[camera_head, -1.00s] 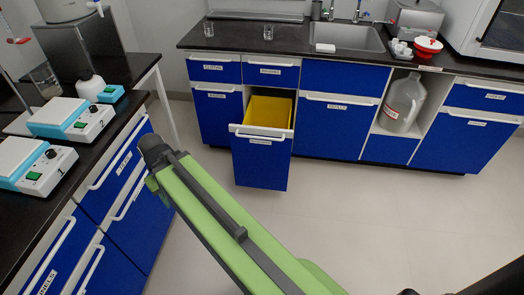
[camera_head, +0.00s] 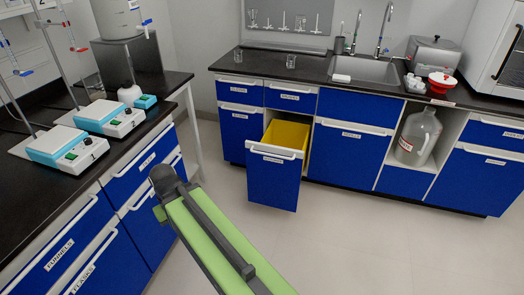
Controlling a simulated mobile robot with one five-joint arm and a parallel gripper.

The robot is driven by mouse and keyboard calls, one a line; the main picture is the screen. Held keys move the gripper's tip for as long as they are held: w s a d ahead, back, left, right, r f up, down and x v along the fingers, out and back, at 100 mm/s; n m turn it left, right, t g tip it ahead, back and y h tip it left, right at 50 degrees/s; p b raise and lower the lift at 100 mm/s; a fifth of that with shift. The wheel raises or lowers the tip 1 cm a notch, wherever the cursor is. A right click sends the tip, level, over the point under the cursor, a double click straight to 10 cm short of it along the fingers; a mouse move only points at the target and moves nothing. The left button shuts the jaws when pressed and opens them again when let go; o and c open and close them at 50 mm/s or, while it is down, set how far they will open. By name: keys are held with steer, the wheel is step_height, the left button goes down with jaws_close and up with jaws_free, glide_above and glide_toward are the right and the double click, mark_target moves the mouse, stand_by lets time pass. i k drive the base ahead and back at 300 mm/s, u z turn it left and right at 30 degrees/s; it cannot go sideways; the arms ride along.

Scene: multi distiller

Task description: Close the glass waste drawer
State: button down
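The open drawer (camera_head: 273,178) has a blue front with a white handle (camera_head: 275,152) and a label too small to read. It is pulled out from the sink counter and holds a yellow bin (camera_head: 287,134). I cannot confirm from its label that it is the glass waste drawer, but it is the only drawer seen open. My green and dark grey arm reaches up from the bottom of the view, in front of and to the left of the drawer, apart from it. The arm's end is a dark rounded part; I see no gripper fingers.
A black-topped bench (camera_head: 60,170) with two hotplate-like devices stands at the left. The sink counter (camera_head: 300,72) runs along the back, with a large clear jug (camera_head: 416,137) in an open cubby. The light floor (camera_head: 370,235) in front of the counter is clear.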

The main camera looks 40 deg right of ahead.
mark_target(276, 165)
steer(key=u, duration=0.05)
steer(key=i, duration=1.1)
steer(key=z, duration=0.15)
